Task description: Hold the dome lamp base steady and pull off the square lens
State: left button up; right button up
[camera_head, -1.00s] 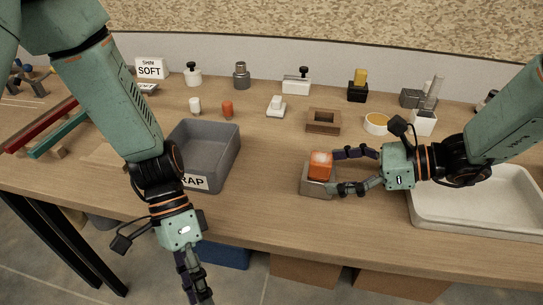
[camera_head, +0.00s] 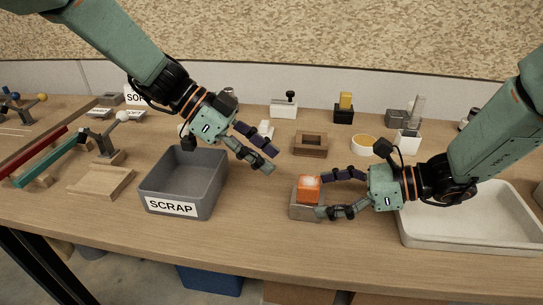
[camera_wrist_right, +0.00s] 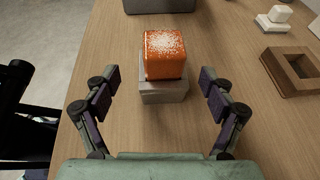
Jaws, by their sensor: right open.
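The square lens (camera_head: 309,189) is an orange block with a whitish speckled top. It sits on the grey lamp base (camera_head: 305,210) on the bench. In the right wrist view the lens (camera_wrist_right: 165,55) and base (camera_wrist_right: 163,91) show straight ahead. My right gripper (camera_head: 322,193) is open, its fingertips close to the right side of the lens. In the right wrist view the gripper (camera_wrist_right: 156,88) has a finger to either side, with gaps to the lens and base. My left gripper (camera_head: 274,160) is in the air to the upper left of the lamp; its finger opening is unclear.
A grey SCRAP bin (camera_head: 172,206) stands left of the lamp. A white tray (camera_head: 430,240) lies under my right arm. The bench between bin and lamp looks clear.

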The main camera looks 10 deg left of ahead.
aim_at(302, 181)
jog(key=x, duration=0.7)
jog(key=shift+a+f, duration=0.2)
jog(key=shift+a, duration=0.1)
jog(key=shift+c, duration=0.3)
jog(key=c, duration=1.5)
pick_arm(q)
jog(key=o, duration=0.5)
jog(key=shift+w+d+r+m+y, duration=0.1)
jog(key=shift+w+d+m+y, duration=0.2)
jog(key=shift+d+y, duration=0.3)
pick_arm(e)
jog(key=shift+o, duration=0.2)
pick_arm(q)
jog(key=shift+g+y, duration=0.3)
jog(key=shift+x, duration=4.15)
jog(key=shift+w+d+r, duration=0.1)
jog(key=shift+d+r, duration=0.05)
jog(key=shift+r, duration=0.05)
